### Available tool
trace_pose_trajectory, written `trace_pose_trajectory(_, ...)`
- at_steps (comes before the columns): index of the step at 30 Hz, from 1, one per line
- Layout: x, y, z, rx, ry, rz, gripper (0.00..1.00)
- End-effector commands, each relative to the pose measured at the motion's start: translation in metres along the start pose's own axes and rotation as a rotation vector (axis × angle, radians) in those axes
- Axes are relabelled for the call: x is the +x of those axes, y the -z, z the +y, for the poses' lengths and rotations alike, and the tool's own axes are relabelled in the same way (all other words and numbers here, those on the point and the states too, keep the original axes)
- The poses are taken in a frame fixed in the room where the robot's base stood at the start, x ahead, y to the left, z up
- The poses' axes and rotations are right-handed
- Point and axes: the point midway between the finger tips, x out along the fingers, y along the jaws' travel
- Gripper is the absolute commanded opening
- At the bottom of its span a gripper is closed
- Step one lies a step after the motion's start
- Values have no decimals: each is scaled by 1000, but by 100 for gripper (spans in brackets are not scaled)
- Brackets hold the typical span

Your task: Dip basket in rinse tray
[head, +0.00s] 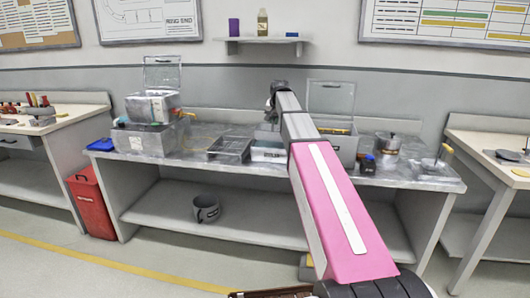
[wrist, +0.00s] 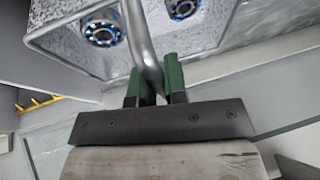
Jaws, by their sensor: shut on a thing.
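My gripper (wrist: 160,85) has its two green fingers shut around a curved metal handle (wrist: 142,45) in the wrist view. The handle belongs to a speckled grey basket (wrist: 75,48), of which only part shows. Two round blue-and-dark ringed parts (wrist: 103,31) lie in it. In the head view my arm hides most of the gripper and the basket. A low white tray with a dark label (head: 268,152), which looks like the rinse tray, sits on the bench just left of my arm. I cannot tell whether any liquid is in it.
An empty-looking metal tray (head: 230,149) stands left of the white tray. A grey box with a raised clear lid (head: 345,146) is behind my arm. Another lidded unit (head: 150,138) stands at left. A dark jar (head: 368,164) and a metal canister (head: 387,144) are at right.

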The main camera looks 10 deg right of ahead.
Motion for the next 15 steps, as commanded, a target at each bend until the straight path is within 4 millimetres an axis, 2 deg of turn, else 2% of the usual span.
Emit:
trace_pose_trajectory(7, -5, 3, -1, 0, 1, 1, 0)
trace_pose_trajectory(15, -24, 11, -6, 0, 1, 2, 0)
